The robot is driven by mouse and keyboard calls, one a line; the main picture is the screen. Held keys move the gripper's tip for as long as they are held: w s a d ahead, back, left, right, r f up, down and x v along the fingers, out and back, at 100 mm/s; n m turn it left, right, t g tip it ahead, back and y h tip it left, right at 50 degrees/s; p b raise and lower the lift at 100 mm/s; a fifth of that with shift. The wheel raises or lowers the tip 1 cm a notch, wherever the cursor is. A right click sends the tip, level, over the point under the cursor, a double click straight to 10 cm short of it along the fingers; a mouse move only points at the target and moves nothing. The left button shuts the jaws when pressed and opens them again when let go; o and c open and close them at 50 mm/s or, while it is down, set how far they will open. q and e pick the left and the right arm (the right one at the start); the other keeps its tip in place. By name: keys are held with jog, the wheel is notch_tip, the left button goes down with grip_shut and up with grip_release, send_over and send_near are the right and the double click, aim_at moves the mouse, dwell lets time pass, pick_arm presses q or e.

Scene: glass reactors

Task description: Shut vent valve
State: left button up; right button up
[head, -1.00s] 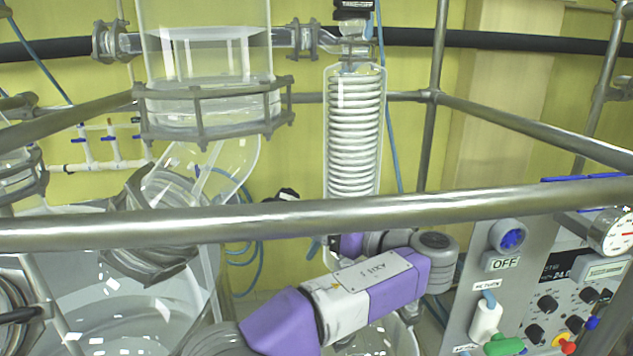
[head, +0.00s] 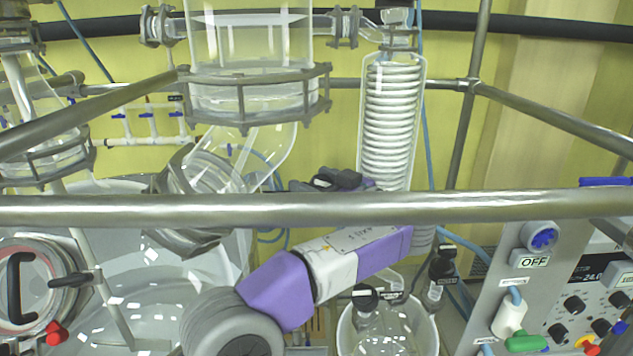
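No valve in view carries a readable vent label, so I cannot tell which one is the vent valve. A white manifold (head: 152,140) with several small blue-handled valves is on the back wall at left. A black-handled valve (head: 76,281) and a red knob (head: 53,334) are at lower left. My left arm, purple and white, comes up from the bottom. My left gripper (head: 337,180) shows as a dark shape just above the front rail, left of the coil condenser. The rail partly hides it, and its finger opening is unclear. My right gripper is out of view.
A steel rail (head: 480,204) crosses the whole front. The glass coil condenser (head: 390,120) and a glass vessel (head: 250,45) stand behind it. A control panel (head: 490,290) marked OFF is at right.

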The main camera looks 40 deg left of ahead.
pick_arm(q)
jog(key=shift+w, duration=0.1)
jog(key=shift+c, duration=1.2)
jog(key=c, duration=0.6)
jog(key=shift+c, duration=0.2)
jog(key=shift+m+t+b, duration=0.3)
jog(key=shift+m+b, duration=0.05)
jog(key=shift+m, duration=0.15)
